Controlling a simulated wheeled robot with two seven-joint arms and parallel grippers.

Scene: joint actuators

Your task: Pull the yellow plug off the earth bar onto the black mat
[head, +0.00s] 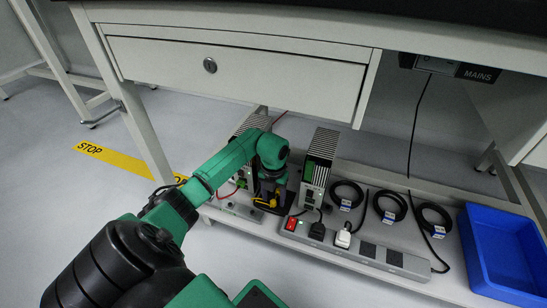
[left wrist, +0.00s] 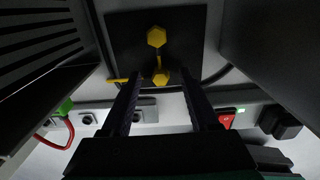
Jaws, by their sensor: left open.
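The yellow plug (left wrist: 156,37) shows in the left wrist view as two yellow hexagonal heads joined by a thin yellow piece, with a short yellow strip to the left. It appears over the black mat (left wrist: 122,30), apart from the grey earth bar (left wrist: 105,106) with its dark round sockets. I cannot tell if it lies flat. My left gripper (left wrist: 160,80) is open, with the nearer yellow head between its fingertips. In the head view, yellow (head: 270,202) shows under my left gripper (head: 268,193), near the earth bar (head: 236,207). My right gripper is not in view.
A power strip (head: 365,250) with a red switch runs in front. Several coiled black cables (head: 390,207) and a blue bin (head: 500,255) are right. A drawer (head: 235,68) hangs above.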

